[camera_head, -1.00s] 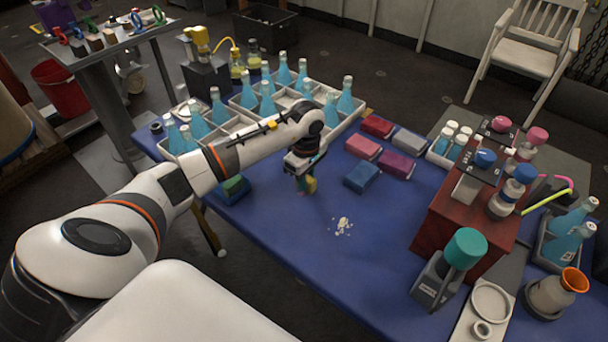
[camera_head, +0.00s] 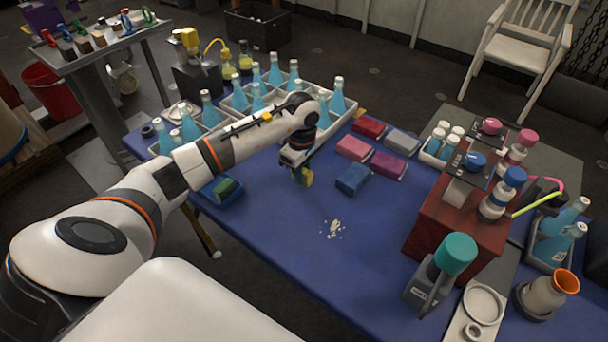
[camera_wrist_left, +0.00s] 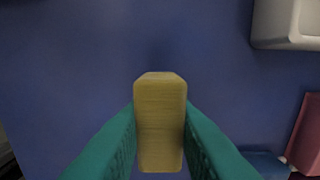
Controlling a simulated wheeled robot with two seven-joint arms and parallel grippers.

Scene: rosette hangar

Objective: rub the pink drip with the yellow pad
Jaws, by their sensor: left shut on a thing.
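My left gripper (camera_head: 300,170) is over the blue table, shut on the yellow pad (camera_head: 307,178). In the left wrist view the pad (camera_wrist_left: 160,120) stands upright between the teal fingers of the left gripper (camera_wrist_left: 161,135), with blue tabletop behind it. I cannot tell from the frames whether the pad touches the table. I make out no pink drip in either view now; the gripper and pad may hide it. My right gripper is not in view.
Blue (camera_head: 352,179), pink (camera_head: 354,147), purple (camera_head: 388,165), red (camera_head: 368,127) and grey (camera_head: 402,141) blocks lie right of the gripper. White crumbs (camera_head: 334,228) lie nearer. A bottle crate (camera_head: 341,122) stands behind. The front tabletop is mostly clear.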

